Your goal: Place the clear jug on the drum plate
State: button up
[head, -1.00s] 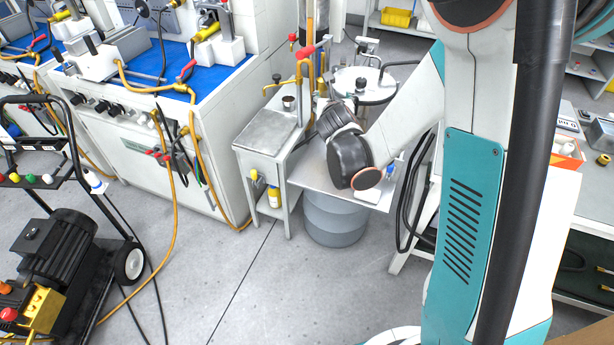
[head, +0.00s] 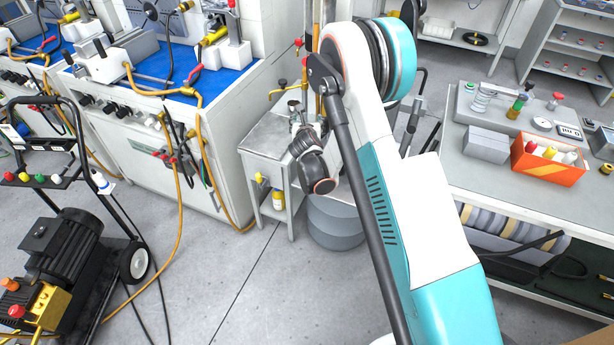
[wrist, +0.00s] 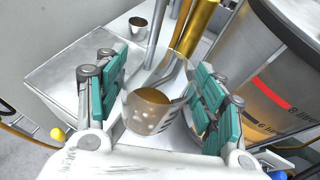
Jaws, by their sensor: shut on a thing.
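In the wrist view a see-through jug (wrist: 150,112) with pale marks and a brownish inside sits between the teal pads of my gripper (wrist: 158,84). My gripper is shut on it. In the head view my wrist hides the jug and the fingers, over the small side table. The drum plate (head: 341,189) is a light flat sheet on top of the grey drum (head: 337,222). My arm covers much of it. My wrist is left of the plate's visible part.
The side table (head: 268,133) bears a small metal cup (wrist: 138,24) and upright pipes. A metal vessel with litre marks (wrist: 275,95) stands close on the right in the wrist view. A workbench (head: 535,192) with an orange box (head: 548,160) is at right. Floor in front is clear.

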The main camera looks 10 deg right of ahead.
notch_tip(320, 180, down, 20)
jog(key=b, duration=0.6)
jog(key=shift+b, duration=0.3)
jog(key=shift+f, duration=0.1)
jog(key=o, duration=1.4)
jog(key=shift+o, duration=0.2)
